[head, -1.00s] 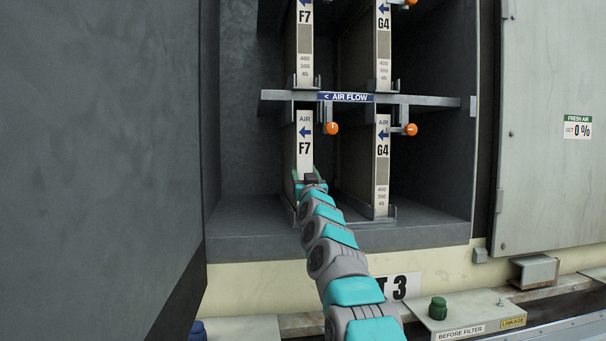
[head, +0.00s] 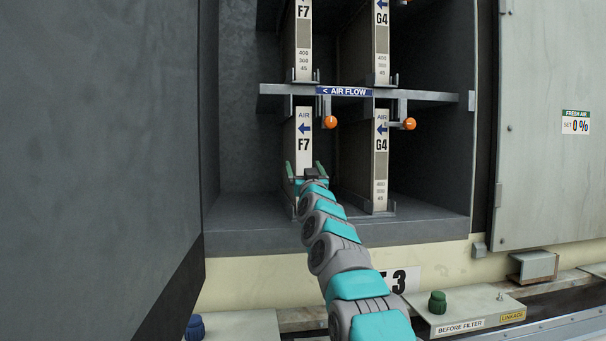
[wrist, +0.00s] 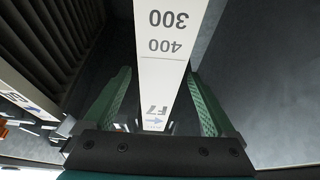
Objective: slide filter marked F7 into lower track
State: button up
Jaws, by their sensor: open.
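The lower filter marked F7 (head: 304,135) stands upright in the lower left bay, its arrow pointing left. It also shows in the wrist view (wrist: 165,60), where its white edge runs between my fingers. My gripper (head: 305,170) is open, with its green fingers on either side of the filter's lower front edge. In the wrist view, gaps show between the filter and both fingers of my gripper (wrist: 160,108). The lower track under the filter is hidden by my arm and gripper.
A lower G4 filter (head: 381,160) stands to the right. Upper F7 (head: 303,40) and G4 (head: 382,45) filters stand above the shelf (head: 430,95). Orange knobs (head: 331,122) (head: 409,124) hang beneath that shelf. An open door (head: 100,150) fills the left side.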

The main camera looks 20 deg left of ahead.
jog(key=b+v, duration=0.6)
jog(key=shift+s+d+f, duration=0.1)
jog(key=shift+s+f, duration=0.05)
